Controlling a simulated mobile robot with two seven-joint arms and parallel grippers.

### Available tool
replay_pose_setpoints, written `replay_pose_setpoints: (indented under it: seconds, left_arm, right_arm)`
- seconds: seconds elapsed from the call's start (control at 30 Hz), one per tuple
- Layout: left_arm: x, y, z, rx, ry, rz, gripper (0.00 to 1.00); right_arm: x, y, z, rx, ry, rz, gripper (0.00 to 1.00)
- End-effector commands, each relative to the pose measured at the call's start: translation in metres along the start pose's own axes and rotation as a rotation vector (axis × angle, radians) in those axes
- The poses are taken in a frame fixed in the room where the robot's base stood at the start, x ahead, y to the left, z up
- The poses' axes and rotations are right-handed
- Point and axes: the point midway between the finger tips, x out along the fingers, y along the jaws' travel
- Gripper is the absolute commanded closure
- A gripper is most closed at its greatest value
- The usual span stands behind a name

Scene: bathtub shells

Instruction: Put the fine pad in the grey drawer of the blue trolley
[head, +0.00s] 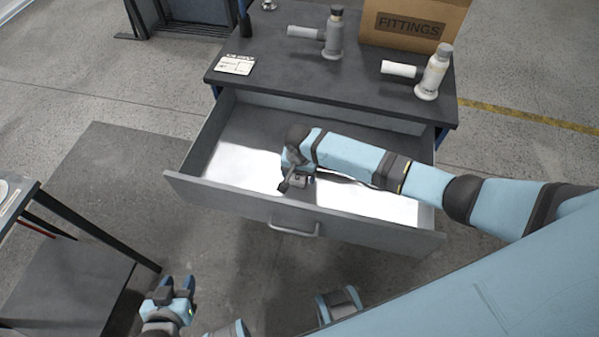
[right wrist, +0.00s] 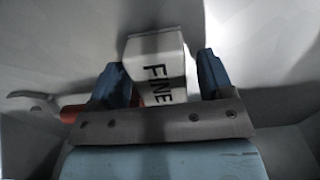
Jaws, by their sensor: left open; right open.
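The fine pad (right wrist: 155,62) is a white block marked FINE, seen in the right wrist view between the two blue fingers of my right gripper (right wrist: 161,78). Those fingers are open, with the pad between them. In the head view my right gripper (head: 298,181) is down inside the open grey drawer (head: 235,203) of the trolley (head: 300,78), and I cannot make out the pad there. Whether the pad rests on the drawer floor is not clear. My left gripper (head: 172,287) is open and empty, low at the lower left, away from the drawer.
A dark table (head: 62,290) is at left. A grey, red-ended object (right wrist: 70,113) lies beside the fingers in the right wrist view.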

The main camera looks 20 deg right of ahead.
Motion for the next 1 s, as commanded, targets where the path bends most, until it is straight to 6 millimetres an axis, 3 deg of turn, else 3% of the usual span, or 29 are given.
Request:
replay_pose_setpoints:
  seconds: [0.23, 0.7, 1.0]
  left_arm:
    - [-0.002, 0.000, -0.003, 0.001, 0.001, 0.000, 0.57]
    - [-0.006, 0.000, -0.009, 0.011, 0.013, -0.001, 0.57]
    - [-0.007, 0.000, -0.007, 0.014, 0.009, -0.001, 0.57]
  right_arm:
    - [-0.016, -0.001, 0.000, -0.001, 0.001, -0.002, 0.26]
    - [-0.107, 0.000, 0.000, 0.000, 0.000, -0.001, 0.26]
    - [-0.122, 0.000, 0.000, 0.000, 0.000, 0.000, 0.26]
